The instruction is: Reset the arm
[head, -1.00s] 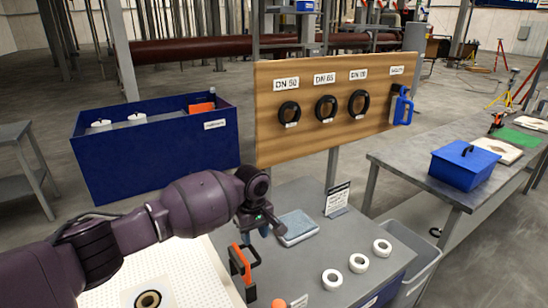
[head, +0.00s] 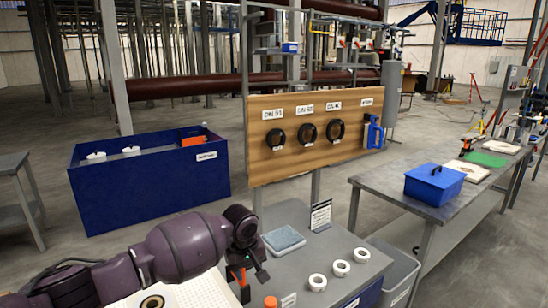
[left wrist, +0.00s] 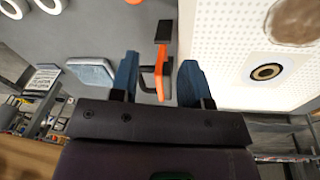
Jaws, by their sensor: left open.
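My left gripper (head: 243,264) is over the left part of the grey table, with its fingers pointing down. In the left wrist view its two blue-grey fingers (left wrist: 160,80) stand apart. An orange and black handled tool (left wrist: 160,55) shows between and beyond them; I cannot tell whether it touches either finger. In the head view the orange tool (head: 237,276) is partly hidden behind the gripper. My left arm comes in from the lower left. My right gripper is not in view.
A folded blue-grey cloth (head: 284,240), white rings (head: 340,268) and a small sign (head: 320,215) are on the table. A white perforated plate (head: 190,290) lies at left. A wooden board (head: 300,160) stands behind. A blue bin (head: 150,185) is back left.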

